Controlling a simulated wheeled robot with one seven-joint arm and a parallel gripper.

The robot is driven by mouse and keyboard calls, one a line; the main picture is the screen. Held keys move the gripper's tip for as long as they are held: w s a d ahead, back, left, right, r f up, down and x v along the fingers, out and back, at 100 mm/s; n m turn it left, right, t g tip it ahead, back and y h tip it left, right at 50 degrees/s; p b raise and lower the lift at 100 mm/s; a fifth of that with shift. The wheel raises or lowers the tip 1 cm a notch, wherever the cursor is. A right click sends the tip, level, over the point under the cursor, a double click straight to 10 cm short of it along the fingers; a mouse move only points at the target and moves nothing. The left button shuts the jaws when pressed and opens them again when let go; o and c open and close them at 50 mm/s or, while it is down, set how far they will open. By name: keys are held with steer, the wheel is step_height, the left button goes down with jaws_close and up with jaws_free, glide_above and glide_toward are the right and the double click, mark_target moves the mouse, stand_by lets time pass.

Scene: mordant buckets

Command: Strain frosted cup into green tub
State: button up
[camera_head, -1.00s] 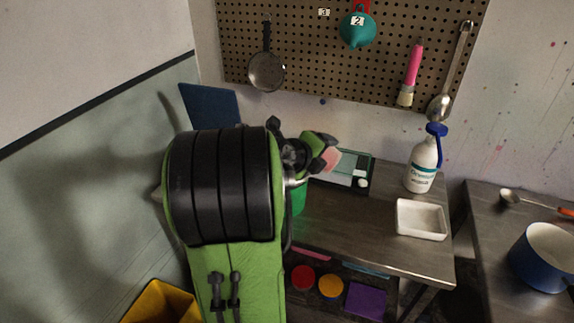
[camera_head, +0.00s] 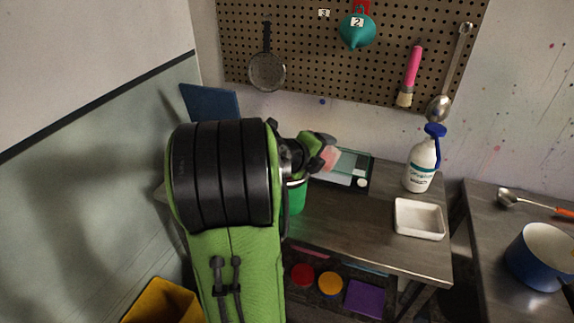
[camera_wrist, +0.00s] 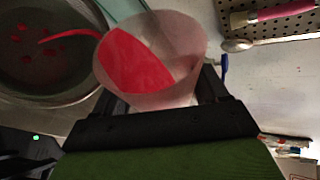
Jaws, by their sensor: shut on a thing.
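My gripper (camera_wrist: 158,98) is shut on the frosted cup (camera_wrist: 183,40), a translucent cup with red liquid (camera_wrist: 138,62) inside. The cup is tilted, and a thin red stream runs from its rim to the left in the wrist view. The stream reaches a dark round mesh strainer (camera_wrist: 50,72), where several red bits lie. In the head view, the cup (camera_head: 329,157) shows as a small pink patch by my gripper. The green tub (camera_head: 296,198) stands on the bench below, partly hidden by my arm, with a pale rim over it. Its inside is hidden.
A scale (camera_head: 347,168) lies right of the tub. A white bottle (camera_head: 422,165) with a blue top and a white tray (camera_head: 419,219) stand further right. A pegboard (camera_head: 310,55) holds hanging tools behind. The bench front between tub and tray is clear.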

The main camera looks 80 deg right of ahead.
steer(key=shift+w+r+g+p, duration=0.1)
steer(key=shift+r+g+p, duration=0.2)
steer(key=shift+p, duration=0.55)
stand_by(0.4)
steer(key=shift+w+d+f+n+g+p, duration=0.1)
steer(key=shift+w+f+n+g+p, duration=0.15)
steer(key=shift+w+n+p, duration=0.25)
steer(key=shift+w+d+f+n+g+p, duration=0.1)
steer(key=shift+w+n+g+p, duration=0.15)
steer(key=shift+p, duration=0.35)
stand_by(1.3)
steer(key=shift+w+r+n+g+b, duration=0.1)
steer(key=shift+r+n+g+b, duration=0.25)
steer(key=shift+b, duration=0.45)
stand_by(0.7)
